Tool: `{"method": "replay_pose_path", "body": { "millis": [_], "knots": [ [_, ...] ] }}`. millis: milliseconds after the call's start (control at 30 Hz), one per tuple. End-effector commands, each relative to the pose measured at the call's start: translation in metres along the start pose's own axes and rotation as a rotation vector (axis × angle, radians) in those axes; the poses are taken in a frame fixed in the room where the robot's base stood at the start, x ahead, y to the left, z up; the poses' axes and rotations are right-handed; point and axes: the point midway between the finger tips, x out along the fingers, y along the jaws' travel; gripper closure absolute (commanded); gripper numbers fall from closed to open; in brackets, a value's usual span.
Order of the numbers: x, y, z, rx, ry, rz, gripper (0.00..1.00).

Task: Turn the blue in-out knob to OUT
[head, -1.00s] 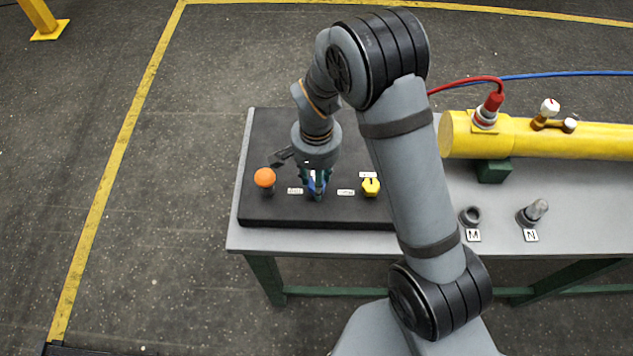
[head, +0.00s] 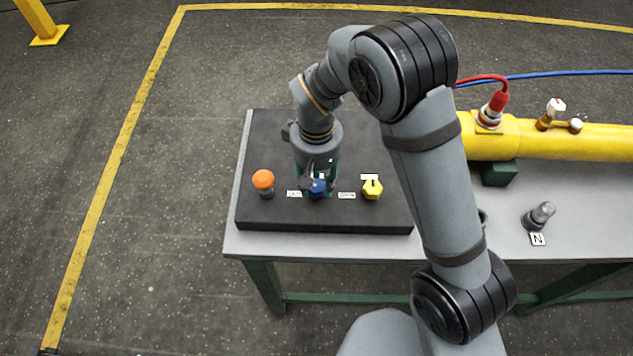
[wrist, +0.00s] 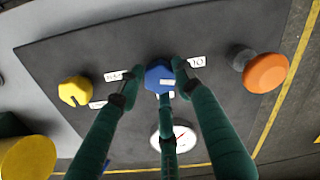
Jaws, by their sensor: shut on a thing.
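The blue knob (head: 318,187) sits on the black panel (head: 290,128) between two small white labels. In the wrist view the blue knob (wrist: 158,76) lies between my green fingertips, and a pale mark shows on its lower right part. My gripper (head: 318,191) points down at it and is shut on it, with fingers on both sides; it also shows in the wrist view (wrist: 155,74). The left label (head: 294,194) and right label (head: 346,196) are too small or too covered to read surely.
An orange mushroom button (head: 263,179) stands left of the knob and a yellow knob (head: 372,188) right of it. A white dial gauge (wrist: 174,139) shows beyond the fingers. A yellow cylinder (head: 600,141) and a grey part by label N (head: 538,239) are farther right.

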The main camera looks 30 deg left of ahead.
Motion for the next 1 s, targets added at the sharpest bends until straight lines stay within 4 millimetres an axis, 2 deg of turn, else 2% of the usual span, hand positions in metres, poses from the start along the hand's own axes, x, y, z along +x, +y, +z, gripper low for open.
{"method": "replay_pose_path", "body": {
  "millis": [400,1000],
  "knots": [
    [-0.0002,-0.0002,-0.0005,-0.207,0.001,0.0,0.91],
    [-0.0003,-0.0003,-0.0004,-0.242,0.001,0.0,0.91]
  ]
}}
